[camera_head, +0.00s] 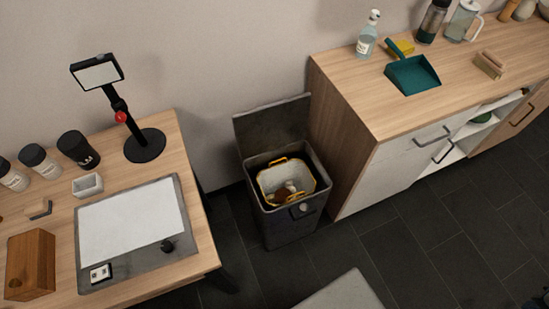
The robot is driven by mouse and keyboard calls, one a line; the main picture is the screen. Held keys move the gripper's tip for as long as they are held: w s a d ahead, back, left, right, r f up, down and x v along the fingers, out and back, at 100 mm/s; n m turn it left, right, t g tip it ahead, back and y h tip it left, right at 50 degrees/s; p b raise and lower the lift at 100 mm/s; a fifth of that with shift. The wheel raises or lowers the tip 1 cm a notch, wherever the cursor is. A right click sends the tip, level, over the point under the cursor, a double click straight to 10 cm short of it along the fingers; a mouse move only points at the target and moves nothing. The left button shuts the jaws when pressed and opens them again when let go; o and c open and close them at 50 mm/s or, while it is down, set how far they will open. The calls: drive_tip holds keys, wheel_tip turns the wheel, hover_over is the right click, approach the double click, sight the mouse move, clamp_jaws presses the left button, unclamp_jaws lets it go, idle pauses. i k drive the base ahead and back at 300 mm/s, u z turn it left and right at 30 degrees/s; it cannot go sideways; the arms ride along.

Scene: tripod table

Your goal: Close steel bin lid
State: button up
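The steel bin (290,228) is a dark grey square container standing on the floor between the table and the wooden cabinet. Its lid (275,124) is open, tilted up at the back edge and near the wall. Inside the bin is a yellow-rimmed inner bucket (266,189) with some brown and white contents. A small round light knob or button shows on the bin's front face. My gripper is not in view.
The wooden table (205,247) stands left of the bin, with a tablet stand (146,146), jars and a mat. The wooden cabinet (340,155) stands close on the right. Dark tiled floor (400,240) is free in front. A grey surface (345,292) shows at the bottom edge.

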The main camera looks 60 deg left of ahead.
sight(258, 130)
drive_tip(key=k, duration=0.8)
drive_tip(key=u, duration=1.75)
drive_tip(key=k, duration=0.65)
drive_tip(key=z, duration=0.6)
drive_tip(key=i, duration=0.75)
drive_tip(key=z, duration=0.6)
drive_tip(key=i, duration=0.85)
drive_tip(key=u, duration=0.75)
drive_tip(key=i, duration=0.55)
drive_tip(key=u, duration=0.4)
